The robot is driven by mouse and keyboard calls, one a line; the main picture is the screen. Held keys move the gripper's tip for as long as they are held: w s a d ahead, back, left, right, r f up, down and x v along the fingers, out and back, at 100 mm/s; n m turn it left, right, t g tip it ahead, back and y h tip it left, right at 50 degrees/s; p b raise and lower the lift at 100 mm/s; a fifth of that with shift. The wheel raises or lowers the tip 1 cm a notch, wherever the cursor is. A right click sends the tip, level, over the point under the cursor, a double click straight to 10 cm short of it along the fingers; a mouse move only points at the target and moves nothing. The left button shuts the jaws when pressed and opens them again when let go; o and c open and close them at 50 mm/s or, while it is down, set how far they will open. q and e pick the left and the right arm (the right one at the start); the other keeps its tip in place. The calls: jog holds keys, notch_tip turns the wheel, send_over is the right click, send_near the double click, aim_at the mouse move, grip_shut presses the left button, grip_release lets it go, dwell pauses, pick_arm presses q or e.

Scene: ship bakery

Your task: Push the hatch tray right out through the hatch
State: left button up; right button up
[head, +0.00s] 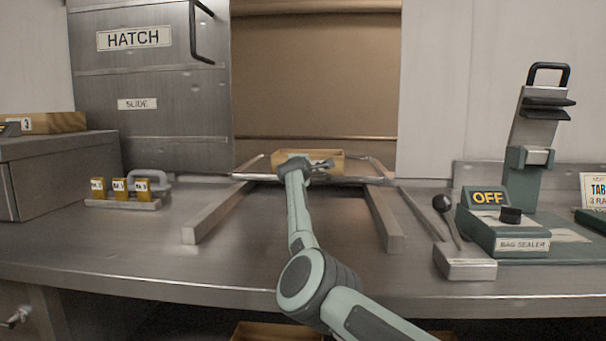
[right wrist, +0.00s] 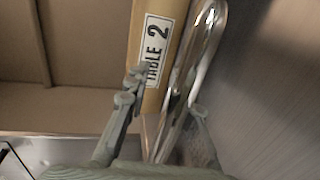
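The hatch tray (head: 350,180) shows as a bright metal front bar across the far part of two rails, at the hatch opening (head: 315,80). A wooden box (head: 335,157) stands on it. The right wrist view shows its label, TABLE 2 (right wrist: 157,50), beside the tray's shiny bar (right wrist: 196,60). My right gripper (head: 318,165) is at the tray's front bar, left of its middle. In the wrist view, the right gripper's fingers (right wrist: 162,108) are apart, with the bar between them. Whether they touch it is unclear. My left gripper is out of view.
The hatch's metal slide door (head: 150,110) stands left of the opening. Two rails (head: 215,215) run toward me. A bag sealer (head: 520,230) and a metal block with a black-knobbed rod (head: 465,263) stand right; small yellow tags (head: 120,189) and a grey case (head: 60,165) stand left.

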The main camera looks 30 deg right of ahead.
jog(key=shift+f, duration=0.3)
jog(key=shift+a, duration=0.15)
jog(key=v, duration=1.1)
jog(key=shift+s+r, duration=0.15)
jog(key=shift+s, duration=0.25)
jog(key=shift+a, duration=0.15)
